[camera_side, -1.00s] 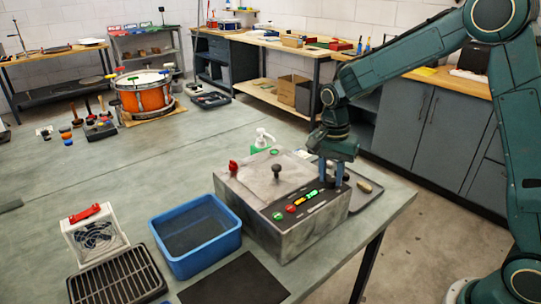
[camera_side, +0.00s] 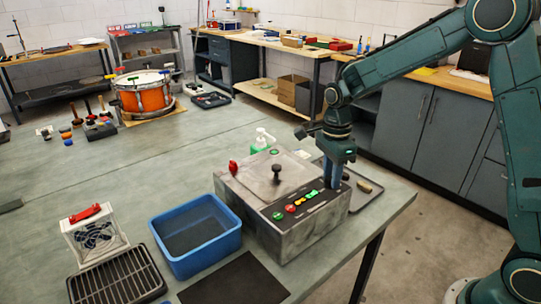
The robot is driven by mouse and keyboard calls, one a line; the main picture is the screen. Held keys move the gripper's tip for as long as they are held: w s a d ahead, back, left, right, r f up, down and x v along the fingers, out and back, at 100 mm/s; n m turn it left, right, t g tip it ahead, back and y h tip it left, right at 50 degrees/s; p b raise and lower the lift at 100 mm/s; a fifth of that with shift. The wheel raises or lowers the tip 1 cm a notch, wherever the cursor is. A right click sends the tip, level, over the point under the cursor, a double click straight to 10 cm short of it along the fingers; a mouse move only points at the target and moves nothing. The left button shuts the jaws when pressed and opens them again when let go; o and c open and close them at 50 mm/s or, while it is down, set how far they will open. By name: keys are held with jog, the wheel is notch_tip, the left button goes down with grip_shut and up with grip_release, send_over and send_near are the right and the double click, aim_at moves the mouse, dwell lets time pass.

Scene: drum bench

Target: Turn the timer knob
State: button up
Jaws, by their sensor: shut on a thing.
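A grey metal box (camera_side: 287,243) stands on the bench, with a sloping dark control panel along its front top edge. My gripper (camera_side: 333,186) points straight down at the right end of this panel and is shut on the timer knob. The knob itself is hidden by the fingers, so its pointer and angle cannot be seen.
The box lid has a black knob (camera_side: 277,173), and a red knob (camera_side: 233,167) sits at its left corner. A dark tray (camera_side: 366,197) lies close to the right. A blue bin (camera_side: 199,256) stands left. A green-and-white pump bottle (camera_side: 262,142) is behind.

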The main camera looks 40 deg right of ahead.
aim_at(330, 177)
dwell(0.4)
jog(key=o, duration=1)
jog(key=shift+r, duration=0.15)
jog(key=r, duration=1.3)
jog(key=shift+w+d+r, duration=0.15)
jog(key=shift+w+r, duration=0.15)
